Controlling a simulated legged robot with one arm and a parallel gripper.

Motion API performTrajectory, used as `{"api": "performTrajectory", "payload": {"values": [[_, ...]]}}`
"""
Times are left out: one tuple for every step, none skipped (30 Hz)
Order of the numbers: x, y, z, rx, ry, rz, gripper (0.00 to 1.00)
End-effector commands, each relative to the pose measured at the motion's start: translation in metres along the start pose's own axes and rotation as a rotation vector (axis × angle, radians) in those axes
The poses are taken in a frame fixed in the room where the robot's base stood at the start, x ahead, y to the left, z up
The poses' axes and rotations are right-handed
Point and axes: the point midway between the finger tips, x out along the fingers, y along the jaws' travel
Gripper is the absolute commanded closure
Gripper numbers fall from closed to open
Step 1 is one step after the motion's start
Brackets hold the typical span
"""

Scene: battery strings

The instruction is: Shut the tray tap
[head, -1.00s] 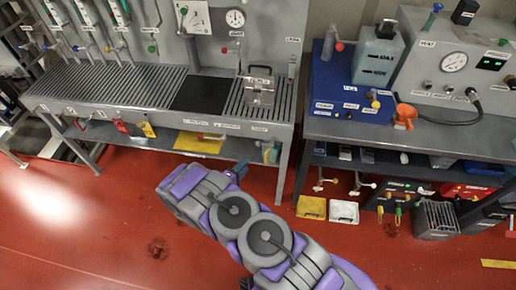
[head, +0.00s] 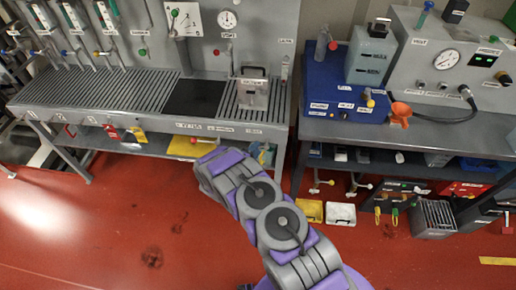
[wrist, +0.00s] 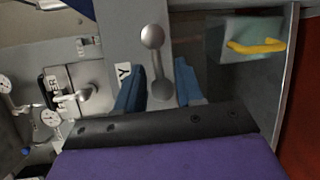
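In the wrist view, a grey metal lever (wrist: 157,64) with a ball at each end stands in front of a grey panel, next to a label with a "Y". My gripper (wrist: 159,92) shows as two blue fingers set apart, with the lever's lower ball in line with the gap between them. I cannot tell whether they touch it. In the head view my arm reaches toward the left bench and the gripper is hidden. I cannot tell which tap is the lever.
The left bench (head: 150,95) has a slatted top and a lower shelf with a yellow sheet (head: 190,147). In the wrist view a grey box with a yellow handle (wrist: 258,46) is at upper right. The right bench holds a gauge unit (head: 450,55).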

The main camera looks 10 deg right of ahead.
Motion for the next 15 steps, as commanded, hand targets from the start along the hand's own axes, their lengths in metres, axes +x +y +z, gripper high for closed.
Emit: {"api": "performTrajectory", "payload": {"values": [[0.008, -0.001, 0.001, 0.002, -0.003, 0.000, 0.63], [0.012, -0.001, 0.001, 0.001, -0.002, -0.001, 0.63], [0.015, -0.001, 0.001, 0.001, -0.001, -0.001, 0.63], [0.018, -0.001, 0.001, 0.000, -0.001, -0.001, 0.63], [0.021, -0.001, 0.002, 0.001, -0.002, -0.001, 0.63], [0.023, -0.001, 0.002, 0.001, -0.001, -0.001, 0.63], [0.025, 0.000, 0.002, 0.001, -0.001, -0.001, 0.63], [0.026, 0.000, 0.002, 0.001, 0.000, -0.001, 0.63], [0.026, 0.000, 0.001, 0.001, 0.001, -0.001, 0.63], [0.027, 0.000, 0.001, 0.001, 0.001, -0.001, 0.63], [0.027, 0.000, 0.001, 0.001, 0.001, -0.001, 0.63], [0.027, 0.000, 0.001, 0.001, 0.001, -0.001, 0.63], [0.027, 0.000, 0.001, 0.001, 0.001, -0.001, 0.63], [0.027, 0.000, 0.001, 0.000, 0.001, -0.001, 0.63], [0.026, 0.000, 0.000, 0.000, 0.001, -0.001, 0.63]]}}
